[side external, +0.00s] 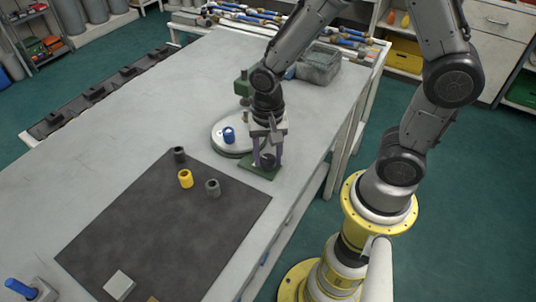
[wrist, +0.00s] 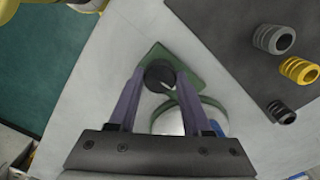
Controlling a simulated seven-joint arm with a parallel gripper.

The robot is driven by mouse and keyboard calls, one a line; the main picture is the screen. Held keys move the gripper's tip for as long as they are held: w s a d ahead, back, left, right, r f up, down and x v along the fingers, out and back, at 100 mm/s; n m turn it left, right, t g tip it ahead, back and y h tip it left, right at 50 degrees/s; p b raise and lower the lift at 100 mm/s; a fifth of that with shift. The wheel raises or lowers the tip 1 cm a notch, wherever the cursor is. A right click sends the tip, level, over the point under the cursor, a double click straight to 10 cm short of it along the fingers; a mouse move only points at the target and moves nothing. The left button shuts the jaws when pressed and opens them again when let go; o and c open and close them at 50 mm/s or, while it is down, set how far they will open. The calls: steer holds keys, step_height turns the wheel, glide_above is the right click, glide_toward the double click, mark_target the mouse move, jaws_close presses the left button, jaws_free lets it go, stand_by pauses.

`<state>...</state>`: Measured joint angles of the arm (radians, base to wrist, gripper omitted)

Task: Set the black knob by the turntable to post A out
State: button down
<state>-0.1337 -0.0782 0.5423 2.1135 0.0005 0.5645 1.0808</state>
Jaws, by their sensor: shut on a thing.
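The black knob (wrist: 158,74) sits on a green base plate (wrist: 185,62) beside the turntable. My gripper (wrist: 160,82) is shut on the knob, with one finger on each side of it. In the side external view, my gripper (side external: 267,158) points down over the green plate (side external: 258,172), and the knob (side external: 268,160) shows between the fingers. The round pale turntable (side external: 222,141) lies just left of the plate and carries a blue ring-shaped part (side external: 229,135). I cannot read any post label or the knob's setting.
A dark mat (side external: 160,225) holds a yellow collar (side external: 186,179), a grey collar (side external: 212,187) and a black collar (side external: 179,154). A green upright (side external: 242,85) and a grey bin (side external: 319,64) stand behind the turntable. The table's right edge is close to the plate.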

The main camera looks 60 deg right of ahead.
mark_target(268, 158)
steer(key=shift+w+r+m, duration=0.1)
steer(key=shift+r+m, duration=0.05)
steer(key=shift+m, duration=0.15)
steer(key=shift+c, duration=1.7)
jaws_free()
step_height(268, 158, up, 14)
steer(key=shift+d, duration=0.1)
